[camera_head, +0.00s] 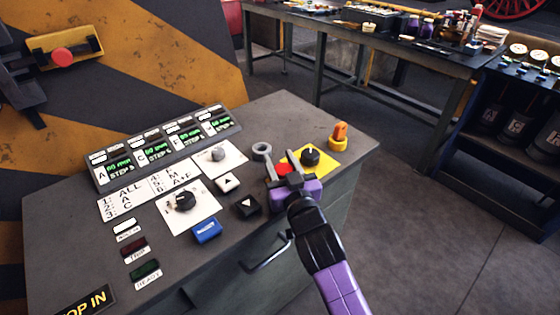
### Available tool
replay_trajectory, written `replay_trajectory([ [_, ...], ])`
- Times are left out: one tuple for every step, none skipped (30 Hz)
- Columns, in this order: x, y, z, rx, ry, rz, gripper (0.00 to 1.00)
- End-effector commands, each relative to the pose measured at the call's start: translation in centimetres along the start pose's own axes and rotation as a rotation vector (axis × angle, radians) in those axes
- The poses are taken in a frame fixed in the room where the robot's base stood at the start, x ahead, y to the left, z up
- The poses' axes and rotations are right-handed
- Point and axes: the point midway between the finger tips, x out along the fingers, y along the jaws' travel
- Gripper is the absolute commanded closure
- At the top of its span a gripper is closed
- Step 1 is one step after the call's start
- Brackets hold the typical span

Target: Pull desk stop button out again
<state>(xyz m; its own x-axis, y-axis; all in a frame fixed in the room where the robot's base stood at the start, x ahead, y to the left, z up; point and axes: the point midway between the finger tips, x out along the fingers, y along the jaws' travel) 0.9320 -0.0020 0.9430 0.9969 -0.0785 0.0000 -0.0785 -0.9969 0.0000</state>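The control desk (75,230) carries a yellow plate (326,166) near its right edge. A small part of something red (281,168) shows at the left edge of this plate, beside my gripper's fingers; it looks like the desk stop button, mostly hidden. My gripper (282,174), dark grey fingers on a purple body, is low over the desk there. I cannot tell whether its fingers touch or hold the red part, or whether the button is in or out.
A black knob (310,157) stands on the yellow plate, close right of my fingers. A grey ring-shaped part (262,151) is close left.

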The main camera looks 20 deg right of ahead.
Motion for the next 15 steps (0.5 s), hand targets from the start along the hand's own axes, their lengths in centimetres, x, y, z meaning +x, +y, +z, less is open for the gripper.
replay_trajectory([
  [0.0,0.0,0.0,0.000,0.000,0.000,0.80],
  [0.0,0.0,0.0,0.000,0.000,0.000,0.86],
  [0.0,0.0,0.0,0.000,0.000,0.000,0.94],
  [0.0,0.0,0.0,0.000,0.000,0.000,1.00],
  [0.0,0.0,0.0,0.000,0.000,0.000,1.00],
  [0.0,0.0,0.0,0.000,0.000,-0.001,1.00],
  [0.0,0.0,0.0,0.000,0.000,-0.001,1.00],
  [0.0,0.0,0.0,0.000,0.000,-0.001,1.00],
  [0.0,0.0,0.0,0.000,0.000,-0.001,1.00],
  [0.0,0.0,0.0,0.000,0.000,-0.001,1.00],
  [0.0,0.0,-0.1,0.000,0.000,-0.001,1.00],
  [0.0,0.0,-0.4,0.000,0.001,-0.001,1.00],
  [0.0,-0.1,-0.8,0.001,0.001,-0.001,1.00],
  [0.0,-0.1,-1.1,0.001,0.001,-0.001,1.00],
  [0.0,-0.1,-1.5,0.000,0.001,-0.001,1.00],
])
